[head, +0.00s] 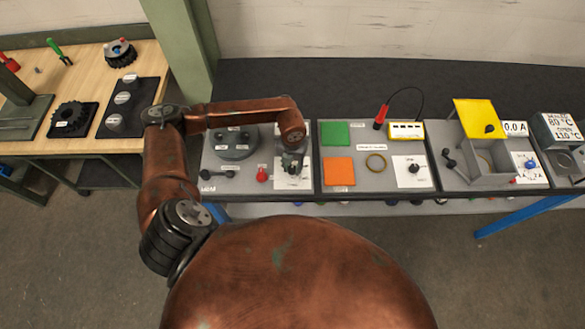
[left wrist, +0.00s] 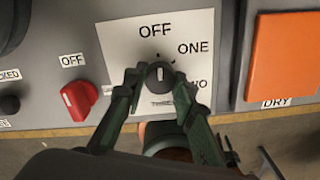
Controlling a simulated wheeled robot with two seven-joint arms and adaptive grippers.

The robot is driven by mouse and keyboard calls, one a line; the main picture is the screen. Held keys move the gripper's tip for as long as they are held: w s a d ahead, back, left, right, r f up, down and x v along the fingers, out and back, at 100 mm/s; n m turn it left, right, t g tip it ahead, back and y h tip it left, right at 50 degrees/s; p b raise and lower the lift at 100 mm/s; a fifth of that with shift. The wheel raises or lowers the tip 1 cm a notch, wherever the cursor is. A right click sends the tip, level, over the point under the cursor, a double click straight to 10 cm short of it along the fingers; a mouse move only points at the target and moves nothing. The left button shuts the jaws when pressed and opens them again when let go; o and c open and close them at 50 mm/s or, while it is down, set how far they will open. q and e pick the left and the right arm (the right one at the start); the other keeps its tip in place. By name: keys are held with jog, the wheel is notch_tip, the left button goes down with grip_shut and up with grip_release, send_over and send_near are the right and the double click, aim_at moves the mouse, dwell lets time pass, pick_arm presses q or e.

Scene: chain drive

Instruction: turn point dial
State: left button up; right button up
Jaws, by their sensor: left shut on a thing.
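A black dial (left wrist: 159,76) sits on a white plate (left wrist: 120,40) marked OFF, ONE, a partly covered word ending in "WO", and a partly hidden label below. The dial's white pointer line points up, roughly toward OFF. My left gripper (left wrist: 158,78) is shut on the dial, one finger on each side. In the head view the left gripper (head: 292,162) is over the same white plate (head: 305,180) and hides most of the dial. My right gripper is in neither view.
A red knob (left wrist: 79,98) marked OFF is left of the plate, also seen in the head view (head: 262,174). An orange pad (left wrist: 285,55) is to the right. Further right are another dial (head: 413,168) and a box with a raised yellow lid (head: 478,119). A wooden bench (head: 85,88) stands left.

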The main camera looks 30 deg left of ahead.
aim_at(292, 168)
pick_arm(q)
jog(key=m+b, duration=0.4)
jog(key=m, duration=0.1)
jog(key=shift+w+f, duration=0.1)
jog(key=shift+f, duration=0.1)
jog(key=shift+r+m+b, duration=0.15)
jog(key=shift+m+b, duration=1.85)
jog(key=shift+m, duration=0.7)
jog(key=o, duration=1.2)
jog(key=shift+c, duration=0.2)
jog(key=shift+r, duration=0.1)
notch_tip(292, 168, up, 12)
